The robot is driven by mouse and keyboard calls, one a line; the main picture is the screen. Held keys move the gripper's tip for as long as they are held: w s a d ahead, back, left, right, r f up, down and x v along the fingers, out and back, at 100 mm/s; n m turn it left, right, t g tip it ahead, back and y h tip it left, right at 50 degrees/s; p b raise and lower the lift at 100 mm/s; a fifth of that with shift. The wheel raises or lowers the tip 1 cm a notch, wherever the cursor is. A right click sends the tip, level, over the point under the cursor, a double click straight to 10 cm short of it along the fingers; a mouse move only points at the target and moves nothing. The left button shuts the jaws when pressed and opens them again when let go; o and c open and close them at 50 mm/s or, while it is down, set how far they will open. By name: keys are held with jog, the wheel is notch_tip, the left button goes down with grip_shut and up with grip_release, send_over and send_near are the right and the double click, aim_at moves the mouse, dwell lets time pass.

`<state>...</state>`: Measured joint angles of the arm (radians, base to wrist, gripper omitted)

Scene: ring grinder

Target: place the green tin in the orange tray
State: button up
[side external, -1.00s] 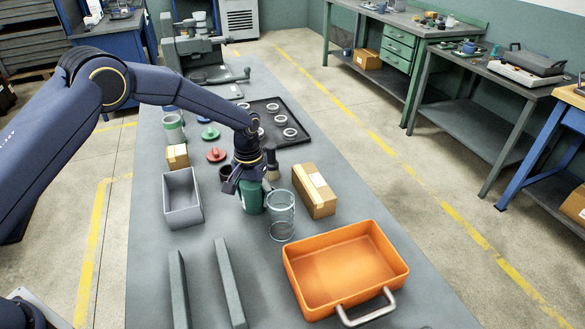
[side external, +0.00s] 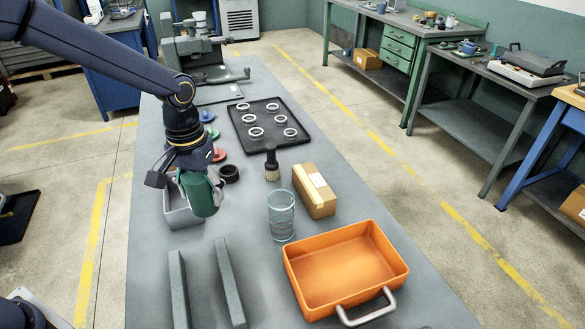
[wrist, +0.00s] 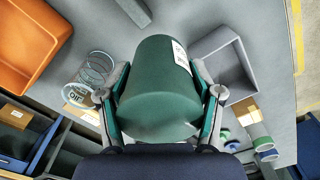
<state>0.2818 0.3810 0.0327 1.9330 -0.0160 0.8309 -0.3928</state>
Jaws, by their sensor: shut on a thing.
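The green tin (side external: 203,196) is held by my gripper (side external: 183,184) in the side view, raised and tilted, in front of the grey bin. In the wrist view the tin (wrist: 160,85) fills the middle, with a white label on its side and a finger pressed on either side of it by my gripper (wrist: 160,105). The orange tray (side external: 345,265) stands empty at the front right of the bench, its metal handle toward the front. It also shows in the wrist view at the upper left (wrist: 25,50). The tin is well to the left of the tray.
The grey bin (side external: 180,216) is partly hidden by the tin. Two grey bars (side external: 230,283) lie at the front. A brush (side external: 271,166) and a black ring mat (side external: 285,143) are behind.

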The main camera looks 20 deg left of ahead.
jog(key=shift+s+n, duration=0.1)
jog(key=shift+n, duration=0.3)
jog(key=shift+d+r+n, duration=0.15)
jog(key=shift+d+n, duration=0.15)
jog(key=shift+d, duration=0.1)
jog(key=s+d+r+m, duration=0.1)
jog(key=s+d, duration=0.3)
jog(key=d, duration=0.5)
jog(key=s+d+m, duration=0.1)
jog(key=s+d, duration=0.3)
jog(key=d, duration=0.5)
send_near(328, 276)
jog(key=shift+s+a+f, duration=0.25)
jog(key=shift+s+a, duration=0.1)
jog(key=shift+s, duration=0.2)
jog(key=shift+w+d+f, duration=0.2)
jog(key=shift+w+f, duration=0.1)
jog(key=shift+f, duration=0.1)
jog(key=shift+w+d+f, duration=0.1)
jog(key=shift+w+f, duration=0.1)
jog(key=shift+f, duration=1.55)
jog(key=shift+f, duration=0.1)
